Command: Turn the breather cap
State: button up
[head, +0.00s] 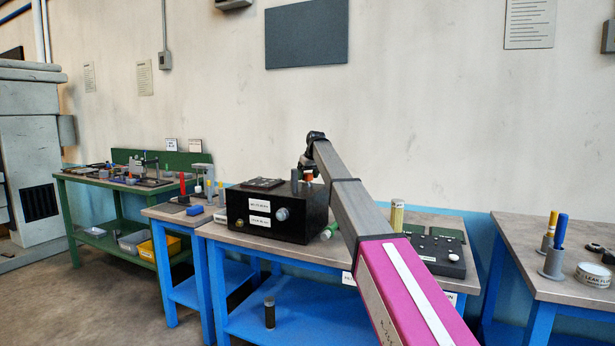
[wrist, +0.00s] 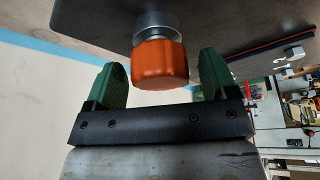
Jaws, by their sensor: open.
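The orange breather cap (wrist: 160,65) sits on a round metal neck on the dark top of the black box in the wrist view. In the head view the cap (head: 308,176) shows small and partly hidden by my arm, above the black box (head: 285,218). My gripper (wrist: 163,75) is open, its two green fingers on either side of the cap. A gap shows between each finger and the cap, so it appears untouched. In the head view my gripper's fingers are too small and covered to make out clearly.
A grey cylinder (head: 295,181) stands on the box close to my gripper. A dark panel (head: 263,183) lies on the box top. The box stands on a blue-legged bench (head: 225,232). A black board with knobs (head: 437,256) and a pale yellow cylinder (head: 397,215) are to the right.

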jog(key=c, duration=0.9)
jog(key=shift+m+h, duration=0.6)
jog(key=shift+m, duration=1)
jog(key=shift+t, duration=0.3)
jog(key=o, duration=0.9)
jog(key=shift+r, duration=0.1)
jog(key=v, duration=1)
jog(key=shift+r, duration=0.3)
jog(key=shift+s, duration=0.15)
